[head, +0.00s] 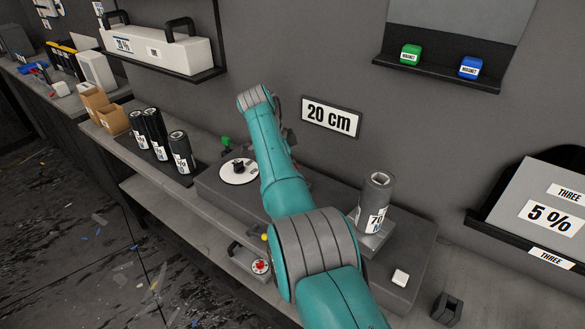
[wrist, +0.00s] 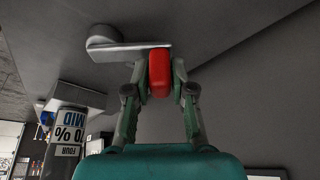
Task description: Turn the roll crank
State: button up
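The roll crank shows in the wrist view as a grey flat arm (wrist: 130,52) with a round hub (wrist: 102,37) and a red handle (wrist: 160,74). My gripper (wrist: 160,76) has its two fingers on either side of the red handle, close against it. A dark roll with a white label reading 70 % (wrist: 66,140) is at the left of the wrist view. This looks like the roll standing on the bench in the head view (head: 377,195). My arm hides the crank and gripper in the head view.
A white disc with a black knob (head: 239,170) lies left of my arm. Several dark rolls (head: 155,133) stand farther left. A "20 cm" sign (head: 331,117) hangs on the wall behind. A shelf with green and blue magnets (head: 437,73) is at upper right.

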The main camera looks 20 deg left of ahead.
jog(key=shift+o, duration=1.2)
jog(key=shift+r, duration=0.1)
jog(key=v, duration=1.1)
jog(key=shift+s+a+r, duration=0.15)
jog(key=shift+a+r, duration=0.05)
jog(key=shift+r, duration=0.1)
